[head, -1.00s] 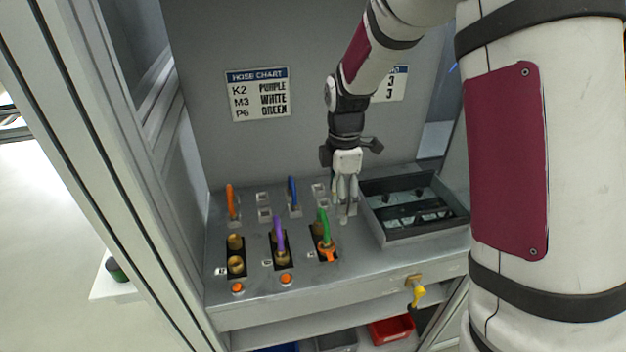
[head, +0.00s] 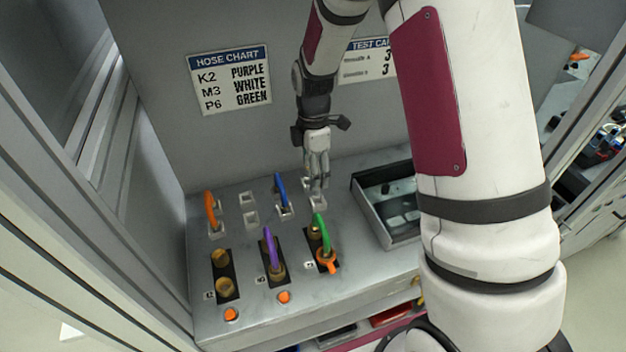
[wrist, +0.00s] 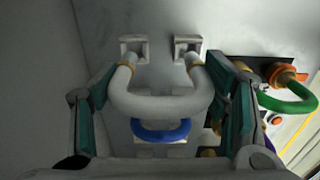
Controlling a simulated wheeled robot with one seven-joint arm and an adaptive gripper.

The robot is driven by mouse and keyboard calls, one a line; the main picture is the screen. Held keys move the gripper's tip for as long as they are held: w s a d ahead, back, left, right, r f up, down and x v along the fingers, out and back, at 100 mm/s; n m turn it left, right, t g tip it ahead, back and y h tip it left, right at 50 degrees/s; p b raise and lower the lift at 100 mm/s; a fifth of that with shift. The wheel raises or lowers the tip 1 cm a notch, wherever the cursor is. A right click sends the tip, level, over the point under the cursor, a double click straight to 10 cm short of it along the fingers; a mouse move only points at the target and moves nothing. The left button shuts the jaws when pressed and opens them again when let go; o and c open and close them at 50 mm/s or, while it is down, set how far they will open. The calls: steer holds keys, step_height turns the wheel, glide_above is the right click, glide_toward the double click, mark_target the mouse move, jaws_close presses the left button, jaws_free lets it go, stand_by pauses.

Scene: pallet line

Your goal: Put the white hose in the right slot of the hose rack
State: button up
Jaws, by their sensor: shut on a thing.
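The white hose (wrist: 160,105) is a U-shaped loop with gold bands near its ends. My gripper (wrist: 168,112) is shut on it, one finger on each side of the loop. In the wrist view the hose ends meet two pale square sockets; I cannot tell how deep they sit. In the head view my gripper (head: 318,188) is at the right slot (head: 318,202) of the hose rack (head: 248,196), and the fingers mostly hide the hose. The blue hose (head: 281,190) stands in the slot just left, also showing in the wrist view (wrist: 160,131).
An orange hose (head: 210,210) stands in the rack's left slot, with an empty slot (head: 250,219) beside it. In front are ports with a purple hose (head: 270,250) and a green hose (head: 320,228). A grey tray (head: 371,212) lies to the right. A hose chart (head: 230,80) hangs behind.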

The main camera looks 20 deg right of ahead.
steer(key=shift+f, duration=2.1)
steer(key=shift+f, duration=0.2)
steer(key=o, duration=1.2)
steer(key=shift+c, duration=0.2)
